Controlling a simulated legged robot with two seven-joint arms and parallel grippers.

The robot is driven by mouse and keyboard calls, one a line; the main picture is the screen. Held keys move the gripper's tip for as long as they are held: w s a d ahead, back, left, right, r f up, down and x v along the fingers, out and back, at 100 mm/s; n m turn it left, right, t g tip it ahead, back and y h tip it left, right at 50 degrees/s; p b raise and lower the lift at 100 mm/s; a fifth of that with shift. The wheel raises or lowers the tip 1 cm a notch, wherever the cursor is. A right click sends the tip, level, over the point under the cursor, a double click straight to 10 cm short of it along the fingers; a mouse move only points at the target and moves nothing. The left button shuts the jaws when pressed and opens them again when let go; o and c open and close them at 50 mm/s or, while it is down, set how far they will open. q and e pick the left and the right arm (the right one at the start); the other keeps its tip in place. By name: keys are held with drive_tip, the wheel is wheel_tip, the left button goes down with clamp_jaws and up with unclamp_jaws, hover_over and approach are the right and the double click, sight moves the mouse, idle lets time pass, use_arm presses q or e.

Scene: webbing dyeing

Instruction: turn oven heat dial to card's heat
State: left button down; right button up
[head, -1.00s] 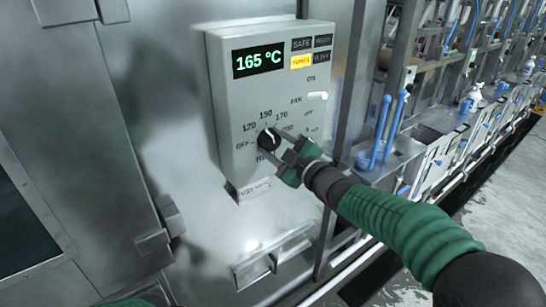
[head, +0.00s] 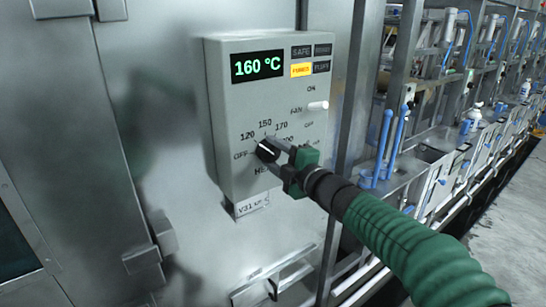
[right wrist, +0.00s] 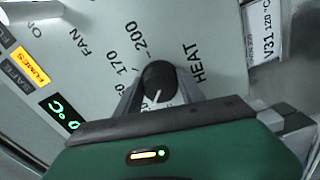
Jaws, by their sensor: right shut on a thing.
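The black heat dial (head: 266,150) sits on the grey oven control box (head: 225,115), inside a printed scale with OFF, 120, 150, 170 and 200. Its white mark points up-left, near 120; the exact setting is hard to tell. My right gripper (head: 276,154) is shut on the dial from the right. The right wrist view shows its fingers on both sides of the dial (right wrist: 158,80). A card (right wrist: 265,32) reading V31 120 °C hangs below the box; in the head view it is small (head: 252,204). My left gripper is out of view.
A yellow FUMES lamp (head: 301,70) is lit beside the display. A white fan switch (head: 318,105) sticks out above and right of the dial. A metal post (head: 352,120) and a row of tanks with blue handles (head: 385,140) stand to the right.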

drive_tip(key=shift+a+f, duration=0.1)
drive_tip(key=shift+f, duration=0.4)
drive_tip(key=o, duration=1.1)
drive_tip(key=shift+s, duration=0.1)
drive_tip(key=shift+c, duration=0.2)
drive_tip(key=shift+o, duration=1.4)
drive_tip(key=shift+s+r, duration=0.1)
drive_tip(key=shift+r, duration=0.2)
drive_tip(key=shift+d, duration=0.2)
drive_tip(key=shift+s+d, duration=0.2)
drive_tip(key=shift+s, duration=0.05)
drive_tip(key=b+v, duration=0.2)
drive_tip(key=v, duration=1.4)
